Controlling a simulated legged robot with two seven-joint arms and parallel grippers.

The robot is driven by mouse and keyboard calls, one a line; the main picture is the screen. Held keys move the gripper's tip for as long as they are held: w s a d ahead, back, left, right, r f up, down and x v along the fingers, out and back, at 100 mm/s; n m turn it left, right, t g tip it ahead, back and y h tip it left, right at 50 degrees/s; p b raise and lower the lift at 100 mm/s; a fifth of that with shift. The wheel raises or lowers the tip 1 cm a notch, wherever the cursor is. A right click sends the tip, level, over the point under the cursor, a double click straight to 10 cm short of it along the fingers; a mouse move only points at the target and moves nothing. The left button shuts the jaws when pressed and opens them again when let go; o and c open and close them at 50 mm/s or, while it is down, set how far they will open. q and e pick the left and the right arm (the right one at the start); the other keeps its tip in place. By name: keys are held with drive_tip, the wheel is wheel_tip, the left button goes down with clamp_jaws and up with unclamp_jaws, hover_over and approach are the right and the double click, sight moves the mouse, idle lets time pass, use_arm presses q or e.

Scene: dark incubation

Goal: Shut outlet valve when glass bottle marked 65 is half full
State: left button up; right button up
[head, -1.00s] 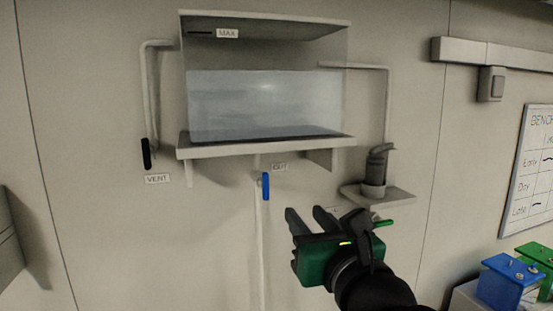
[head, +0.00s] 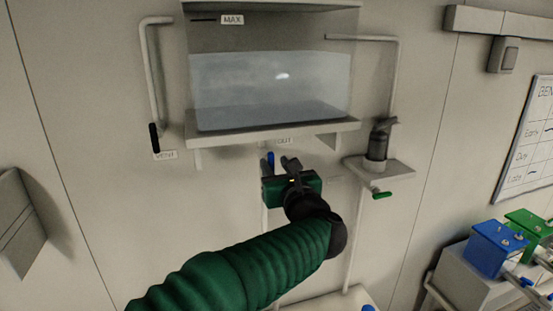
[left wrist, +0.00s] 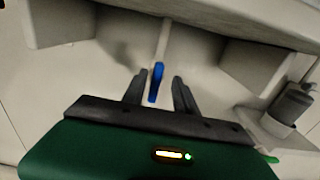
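The outlet valve's blue handle (head: 270,160) sits on a pipe below the wall tank (head: 270,92), beside a partly hidden label. In the left wrist view the handle (left wrist: 157,82) stands nearly upright, roughly in line with the pipe. My left gripper (head: 290,162) is just in front of and below it. Its two fingers are apart, one on each side of the handle in the wrist view, with visible gaps and no clear contact. The tank holds clear liquid below the MAX mark. No bottle marked 65 shows. My right gripper is not in view.
A black vent handle (head: 155,138) hangs at the left. At the right, a grey fitting (head: 379,140) stands on a small shelf (head: 395,169) with a green handle (head: 380,194) below. Blue (head: 492,250) and green boxes (head: 525,225) sit at lower right.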

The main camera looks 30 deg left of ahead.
use_arm(q)
drive_tip(key=shift+a+f, duration=0.15)
drive_tip(key=shift+a, duration=0.55)
drive_tip(key=c, duration=0.5)
drive_tip(key=shift+c, duration=1)
drive_tip(key=shift+w+d, duration=0.1)
drive_tip(key=shift+d, duration=0.15)
clamp_jaws()
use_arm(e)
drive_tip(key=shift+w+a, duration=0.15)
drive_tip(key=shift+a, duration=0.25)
